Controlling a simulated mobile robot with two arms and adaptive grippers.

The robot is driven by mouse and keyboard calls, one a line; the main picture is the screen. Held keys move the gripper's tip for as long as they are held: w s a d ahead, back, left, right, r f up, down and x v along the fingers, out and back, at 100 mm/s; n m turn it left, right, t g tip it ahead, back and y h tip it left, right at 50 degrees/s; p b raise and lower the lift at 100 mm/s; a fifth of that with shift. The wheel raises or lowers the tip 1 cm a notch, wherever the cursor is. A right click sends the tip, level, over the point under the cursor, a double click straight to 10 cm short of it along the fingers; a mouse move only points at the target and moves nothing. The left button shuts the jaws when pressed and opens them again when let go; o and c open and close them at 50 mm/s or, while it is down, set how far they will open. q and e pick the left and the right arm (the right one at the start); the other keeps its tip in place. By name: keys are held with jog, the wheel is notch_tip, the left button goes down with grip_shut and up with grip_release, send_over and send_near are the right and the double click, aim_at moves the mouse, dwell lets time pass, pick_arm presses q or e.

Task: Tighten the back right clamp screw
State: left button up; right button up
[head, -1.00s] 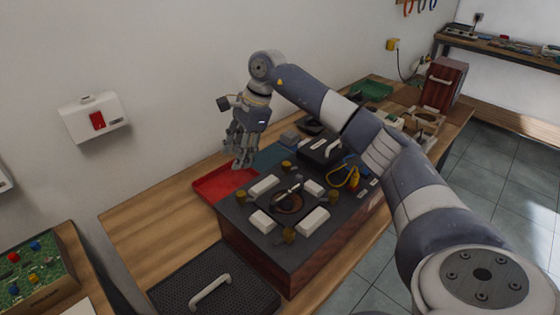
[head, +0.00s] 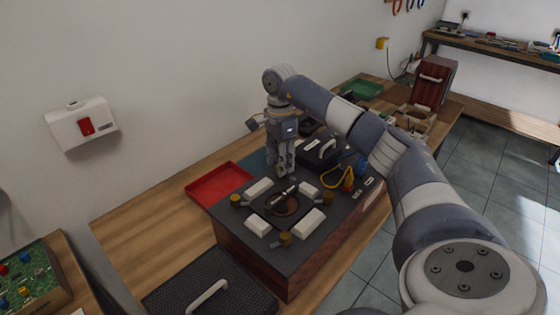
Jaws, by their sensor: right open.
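A dark-topped wooden hi-fi unit (head: 247,232) stands on the bench, with white clamp blocks around a round opening (head: 285,206). Three brass clamp screws show: left (head: 235,200), front (head: 285,239) and right (head: 327,198). The far screw is hidden behind my right gripper (head: 283,173). That gripper points down, open, its fingertips at the far edge of the clamp ring, where the far screw stands. I cannot tell whether the fingers touch it. My left gripper is out of view.
A red tray (head: 218,184) lies left of the unit, and a black perforated cover with a handle (head: 207,296) lies in front. A black box with a handle (head: 320,148) and a yellow cable (head: 338,181) are close at the right. Bare bench is at the left.

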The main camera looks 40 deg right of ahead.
jog(key=shift+f, duration=0.55)
grip_shut()
